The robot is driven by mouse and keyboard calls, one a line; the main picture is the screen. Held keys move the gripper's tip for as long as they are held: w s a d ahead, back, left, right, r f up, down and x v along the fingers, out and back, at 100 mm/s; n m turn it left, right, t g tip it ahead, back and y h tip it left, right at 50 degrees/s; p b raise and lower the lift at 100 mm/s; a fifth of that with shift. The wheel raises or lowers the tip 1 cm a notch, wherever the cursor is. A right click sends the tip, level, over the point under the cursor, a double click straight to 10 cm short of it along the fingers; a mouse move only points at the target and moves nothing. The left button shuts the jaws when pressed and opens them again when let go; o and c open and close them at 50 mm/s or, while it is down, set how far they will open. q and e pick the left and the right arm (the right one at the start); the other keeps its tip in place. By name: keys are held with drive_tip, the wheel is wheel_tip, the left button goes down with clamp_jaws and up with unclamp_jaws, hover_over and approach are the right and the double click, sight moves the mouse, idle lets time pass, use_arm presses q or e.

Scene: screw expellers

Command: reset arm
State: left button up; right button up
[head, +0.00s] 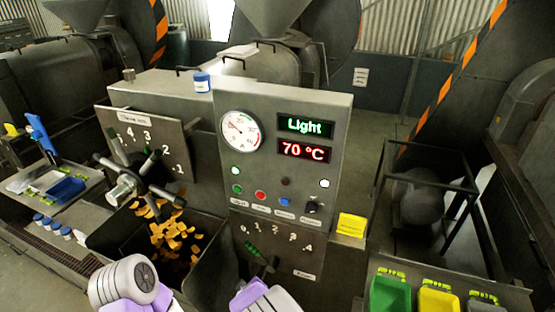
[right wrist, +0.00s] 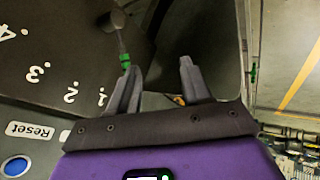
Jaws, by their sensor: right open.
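My right gripper (right wrist: 158,65) is open in the right wrist view, with nothing seen between its fingers. A thin lever with a green band (right wrist: 124,60) stands just beyond the tip of its left finger; I cannot tell whether they touch. The numbered panel (right wrist: 50,60) lies left of the gripper, with a Reset label (right wrist: 30,131) and a blue button (right wrist: 15,167) at lower left. In the head view the lower lever (head: 262,258) sits on the 0 to 4 scale. Only purple and white links of my arms show there; my left gripper is out of sight.
The control panel (head: 270,145) carries a gauge (head: 240,129), a display reading Light and another reading 70 °C. A spoked handle (head: 140,178) stands left of it, above a bin of orange pieces (head: 170,240). Green, yellow and grey bins (head: 438,300) are at lower right.

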drive_tip(key=s+d+f+m+g+b, duration=0.2)
drive_tip(key=s+d+f+m+b, duration=0.15)
drive_tip(key=d+f, duration=0.65)
use_arm(q)
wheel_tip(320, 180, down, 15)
drive_tip(key=b, duration=1.1)
drive_tip(key=shift+b, duration=0.3)
use_arm(e)
drive_tip(key=s+d+f+m+g+y, duration=0.1)
drive_tip(key=s+d+f+m, duration=0.3)
drive_tip(key=s+f, duration=0.5)
drive_tip(key=s+d+f+m+g+y, duration=0.1)
drive_tip(key=s+d+f+m+g, duration=0.2)
drive_tip(key=s+f, duration=0.6)
drive_tip(key=shift+s+d+f+m+g+y, duration=0.35)
drive_tip(key=shift+d+f+m, duration=0.2)
drive_tip(key=shift+m, duration=0.6)
